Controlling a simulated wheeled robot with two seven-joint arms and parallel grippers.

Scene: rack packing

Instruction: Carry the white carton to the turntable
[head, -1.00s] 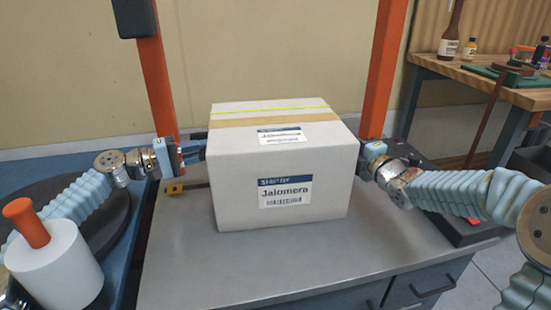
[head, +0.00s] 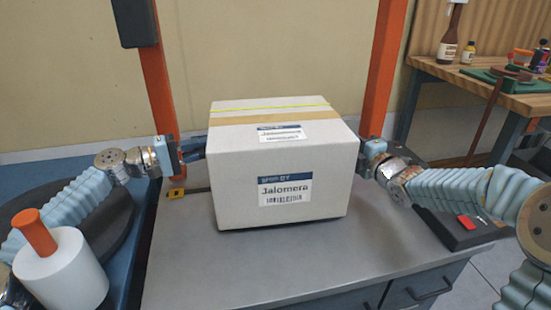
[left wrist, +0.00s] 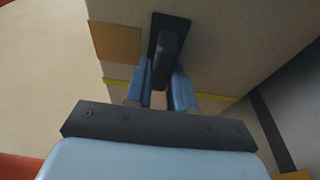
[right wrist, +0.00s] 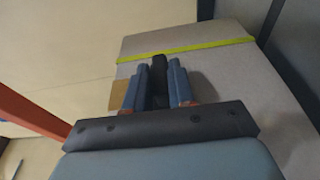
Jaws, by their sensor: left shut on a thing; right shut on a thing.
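The white carton (head: 282,175), labelled "Jalomera", is level in the middle of the head view, just above the grey worktop with a thin dark shadow under it. My left gripper (head: 196,149) is shut on a dark handle (left wrist: 168,45) on the carton's left side. My right gripper (right wrist: 158,85) is shut on a dark handle on the right side; in the head view the carton hides its fingertips. A dark round disc, seemingly the turntable (head: 116,225), lies at the left, partly behind my left arm.
The grey worktop (head: 260,265) is clear in front of the carton. A white cylinder with an orange knob (head: 62,270) stands at the lower left. Orange posts (head: 384,70) rise behind. A dark box with a red button (head: 466,222) is at right, near a wooden bench (head: 480,88).

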